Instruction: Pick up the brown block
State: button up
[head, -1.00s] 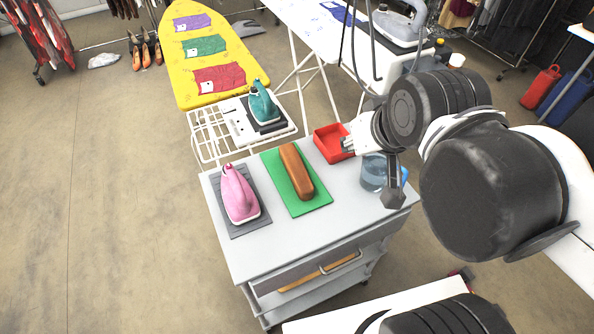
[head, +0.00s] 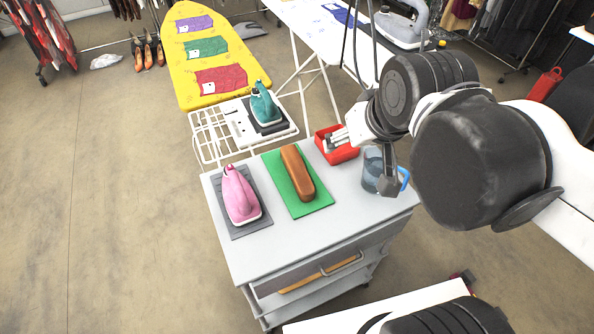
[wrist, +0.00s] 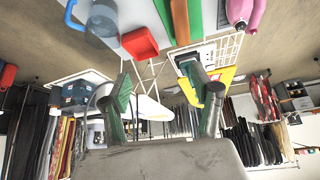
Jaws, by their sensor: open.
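The brown block (head: 297,172) is a long, rounded piece lying on a green mat (head: 318,203) on the white cart (head: 275,248).
A pink iron (head: 239,194) on a grey pad stands left of the mat. The red tray (head: 345,154) and a clear jug with a blue handle (head: 373,172) stand on the right. A teal iron (head: 264,104) sits on the white rack behind.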

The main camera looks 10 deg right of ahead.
jog(key=w+a+f+g+b, duration=0.1)
jog(key=w+a+f+g, duration=0.25)
jog(key=w, duration=0.55)
jog(key=n+g+b, duration=0.1)
jog(key=g, duration=0.2)
send_over(297, 166)
notch_tip(297, 166, down, 8)
notch_tip(297, 166, down, 14)
jog(key=shift+r+b, duration=0.1)
jog(key=shift+b, duration=0.6)
jog(key=shift+c, duration=0.2)
jog(key=c, duration=1.5)
jog(key=shift+o, duration=0.2)
jog(key=shift+r, duration=0.1)
